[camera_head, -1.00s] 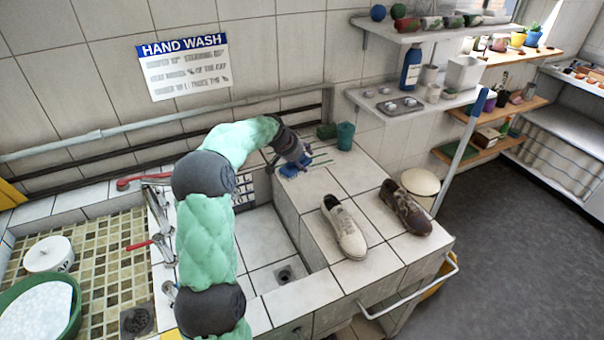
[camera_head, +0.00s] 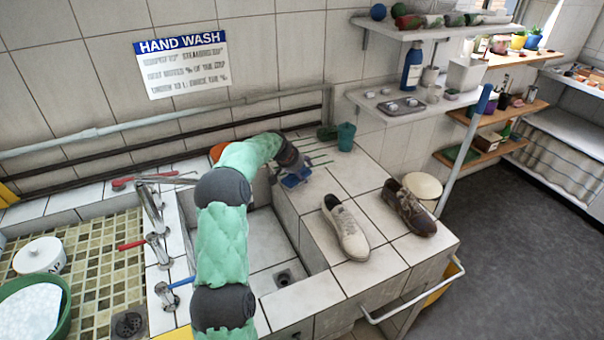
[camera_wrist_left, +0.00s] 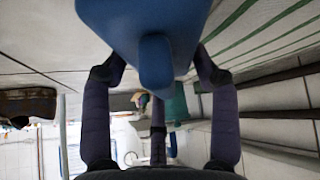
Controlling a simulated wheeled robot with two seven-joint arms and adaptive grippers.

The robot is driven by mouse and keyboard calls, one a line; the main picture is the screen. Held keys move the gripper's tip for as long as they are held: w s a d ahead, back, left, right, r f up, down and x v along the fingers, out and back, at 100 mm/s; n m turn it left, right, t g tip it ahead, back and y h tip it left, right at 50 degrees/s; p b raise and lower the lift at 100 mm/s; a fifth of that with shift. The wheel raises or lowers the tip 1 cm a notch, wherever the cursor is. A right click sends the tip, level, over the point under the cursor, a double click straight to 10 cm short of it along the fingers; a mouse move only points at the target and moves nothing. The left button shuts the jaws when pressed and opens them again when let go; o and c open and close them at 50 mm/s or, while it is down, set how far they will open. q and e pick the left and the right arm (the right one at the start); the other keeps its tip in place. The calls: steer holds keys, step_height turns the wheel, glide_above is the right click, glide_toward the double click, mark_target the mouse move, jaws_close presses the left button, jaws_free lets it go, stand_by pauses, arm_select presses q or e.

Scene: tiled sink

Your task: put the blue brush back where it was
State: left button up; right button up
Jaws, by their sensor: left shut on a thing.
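The blue brush (camera_head: 297,180) is in my left gripper (camera_head: 293,172), over the tiled counter beside the sink's far right corner. In the left wrist view the brush (camera_wrist_left: 150,35) fills the top middle, with the dark fingers of my left gripper (camera_wrist_left: 158,68) shut on its two sides. I cannot tell whether the brush touches the tiles. Thin green lines (camera_head: 318,158) lie on the counter just behind it. My right gripper is not in view.
A teal cup (camera_head: 346,137) stands behind the brush near the wall. A white shoe (camera_head: 345,228) and a brown shoe (camera_head: 408,207) stand nearer on the counter. The sink basin (camera_head: 262,245) lies left. Shelves (camera_head: 420,103) hang at the right.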

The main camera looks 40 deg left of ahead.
arm_select(q)
steer(key=shift+r, duration=0.1)
steer(key=o, duration=1.6)
steer(key=shift+c, duration=0.2)
steer(key=shift+s+r, duration=0.15)
steer(key=shift+r, duration=0.1)
steer(key=p+v, duration=0.4)
steer(key=v, duration=0.7)
steer(key=shift+s, duration=0.2)
steer(key=shift+r, duration=0.1)
